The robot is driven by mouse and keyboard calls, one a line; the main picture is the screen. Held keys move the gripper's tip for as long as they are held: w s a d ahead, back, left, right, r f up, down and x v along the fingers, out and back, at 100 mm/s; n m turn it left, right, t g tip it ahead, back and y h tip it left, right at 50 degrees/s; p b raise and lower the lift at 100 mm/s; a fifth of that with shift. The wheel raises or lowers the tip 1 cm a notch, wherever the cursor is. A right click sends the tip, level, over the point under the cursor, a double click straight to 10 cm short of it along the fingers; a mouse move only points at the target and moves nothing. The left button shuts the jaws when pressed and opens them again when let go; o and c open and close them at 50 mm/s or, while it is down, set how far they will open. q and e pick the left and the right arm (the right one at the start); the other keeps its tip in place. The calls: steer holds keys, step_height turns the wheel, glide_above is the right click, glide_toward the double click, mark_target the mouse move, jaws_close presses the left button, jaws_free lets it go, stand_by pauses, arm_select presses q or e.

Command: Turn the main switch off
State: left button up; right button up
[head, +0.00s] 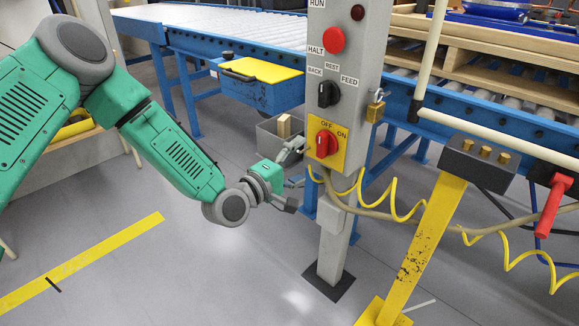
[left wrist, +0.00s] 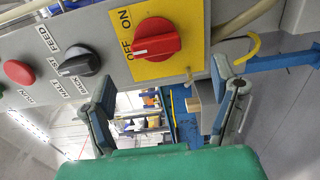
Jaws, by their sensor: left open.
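The main switch (head: 326,143) is a red rotary knob on a yellow plate marked OFF and ON, low on a grey control post. In the left wrist view the knob (left wrist: 153,40) is close and unobstructed, its raised bar lying roughly along the post. My left gripper (head: 293,176) is open and empty, just left of the post in the head view. In the left wrist view its fingertips (left wrist: 163,88) are spread wide below the plate, apart from the knob. My right gripper is not in view.
The post also carries a red HALT button (head: 333,40) and a black selector (head: 328,94). A brass padlock (head: 376,107) hangs on its right side. Yellow coiled cable (head: 400,212) runs below the switch.

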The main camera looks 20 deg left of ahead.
arm_select(q)
steer(key=v, duration=0.3)
steer(key=shift+s+a, duration=0.25)
steer(key=shift+s, duration=0.05)
steer(key=s+d+f+m+g+y+p, duration=0.3)
steer(key=s+f+m+g, duration=0.6)
steer(key=s+f, duration=0.75)
steer(key=s+a+f+m+g+y+p, duration=0.1)
steer(key=s+a+m+g, duration=0.2)
steer(key=s, duration=0.6)
steer(key=s+a+f+m+g+y+p, duration=0.1)
steer(key=s+a+g, duration=0.3)
steer(key=s, duration=0.6)
steer(key=shift+s+f+m+y, duration=0.25)
steer(key=shift+m+y, duration=0.35)
steer(key=shift+m, duration=0.3)
